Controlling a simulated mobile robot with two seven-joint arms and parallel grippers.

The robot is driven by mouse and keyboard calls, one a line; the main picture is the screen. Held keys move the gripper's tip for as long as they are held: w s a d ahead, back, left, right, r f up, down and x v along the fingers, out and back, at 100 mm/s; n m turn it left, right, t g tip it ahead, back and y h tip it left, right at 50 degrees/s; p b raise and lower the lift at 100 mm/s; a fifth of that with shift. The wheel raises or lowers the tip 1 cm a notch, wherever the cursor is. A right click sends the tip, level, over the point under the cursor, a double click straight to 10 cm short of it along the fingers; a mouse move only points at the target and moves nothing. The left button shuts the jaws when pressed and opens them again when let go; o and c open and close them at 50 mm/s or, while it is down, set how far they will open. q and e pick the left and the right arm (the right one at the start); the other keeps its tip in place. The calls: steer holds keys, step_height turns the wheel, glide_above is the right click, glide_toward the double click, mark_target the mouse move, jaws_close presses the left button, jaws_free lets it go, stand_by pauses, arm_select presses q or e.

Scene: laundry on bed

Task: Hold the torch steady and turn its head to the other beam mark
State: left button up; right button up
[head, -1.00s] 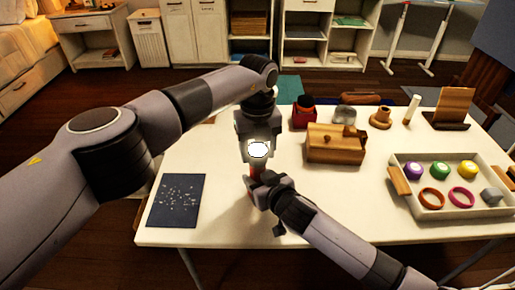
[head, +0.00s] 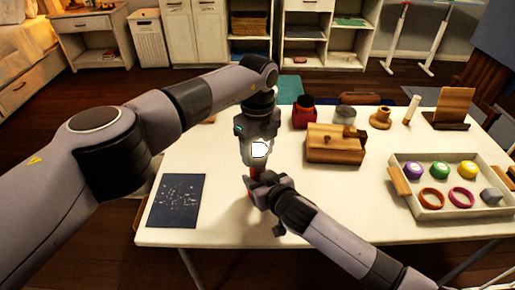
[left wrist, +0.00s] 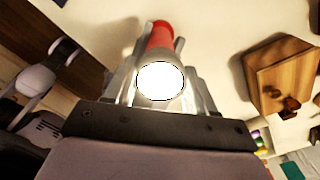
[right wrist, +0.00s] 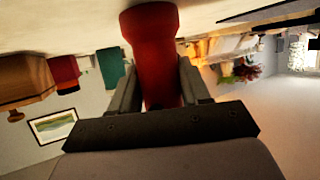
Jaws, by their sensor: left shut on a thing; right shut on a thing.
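The torch stands upright above the white table, with a red body and a bright white lit lens at its top. Its lens (head: 259,149) faces up in the head view and also shows in the left wrist view (left wrist: 160,81). My left gripper (head: 256,142) comes from above and is shut on the torch's head. My right gripper (head: 262,186) is shut on the red body (right wrist: 151,50) lower down. The red body also shows between the fingers in the left wrist view (left wrist: 155,38). The beam marks are not visible.
The table (head: 230,215) holds a dark speckled sheet (head: 175,200) at left. A wooden box (head: 335,145), a red jar (head: 304,113) and a grey container (head: 344,115) stand behind right.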

mark_target(258, 149)
arm_select(q)
steer(key=o, duration=0.7)
steer(key=shift+o, duration=0.2)
step_height(258, 149, up, 12)
stand_by(0.3)
arm_select(e)
steer(key=o, duration=1.3)
steer(key=shift+c, duration=0.2)
steer(key=shift+s, duration=0.1)
